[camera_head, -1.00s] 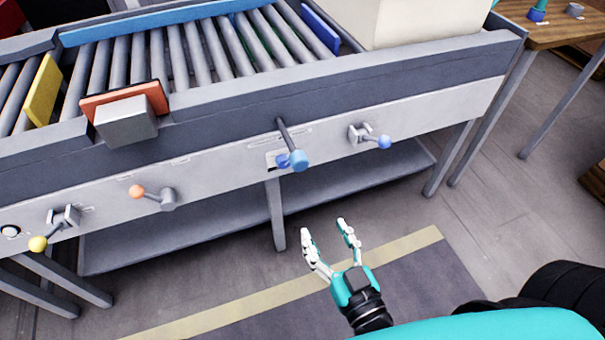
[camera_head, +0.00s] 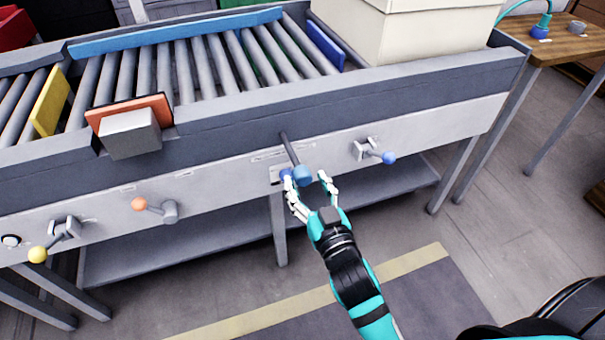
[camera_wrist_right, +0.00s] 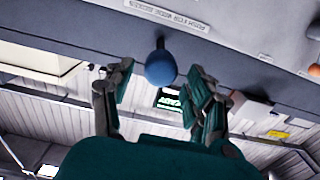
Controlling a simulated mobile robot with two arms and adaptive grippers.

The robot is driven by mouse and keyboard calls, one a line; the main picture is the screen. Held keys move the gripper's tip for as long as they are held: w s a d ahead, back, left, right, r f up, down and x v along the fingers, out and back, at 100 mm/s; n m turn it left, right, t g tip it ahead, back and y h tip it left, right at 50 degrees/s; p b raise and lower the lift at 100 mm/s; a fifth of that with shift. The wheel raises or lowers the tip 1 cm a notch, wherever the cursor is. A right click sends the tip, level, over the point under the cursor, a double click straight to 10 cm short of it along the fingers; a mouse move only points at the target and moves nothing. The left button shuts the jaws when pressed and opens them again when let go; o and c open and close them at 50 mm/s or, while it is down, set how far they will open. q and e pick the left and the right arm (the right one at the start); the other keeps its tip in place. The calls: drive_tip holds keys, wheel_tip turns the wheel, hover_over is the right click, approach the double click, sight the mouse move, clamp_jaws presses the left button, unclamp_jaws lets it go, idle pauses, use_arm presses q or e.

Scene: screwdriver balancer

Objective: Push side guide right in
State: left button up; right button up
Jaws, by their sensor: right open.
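A dark rod (camera_head: 289,150) with a blue ball knob (camera_head: 302,175) sticks out of the conveyor's front panel. My right gripper (camera_head: 305,181) is open just below this knob, with a white fingertip to either side of it. In the right wrist view the blue knob (camera_wrist_right: 160,68) sits between the tips of the spread fingers, and I cannot tell whether they touch it. A smaller blue part (camera_head: 286,174) shows beside the knob, partly hidden by a fingertip. My left gripper is not in view.
A lever with a blue knob (camera_head: 389,158) is close on the right. An orange knob (camera_head: 139,203) and a yellow knob (camera_head: 38,254) are farther left on the panel. A large cream box (camera_head: 430,35) stands on the conveyor's right end. The floor in front is clear.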

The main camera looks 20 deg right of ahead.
drive_tip(key=shift+w, duration=1.6)
clamp_jaws()
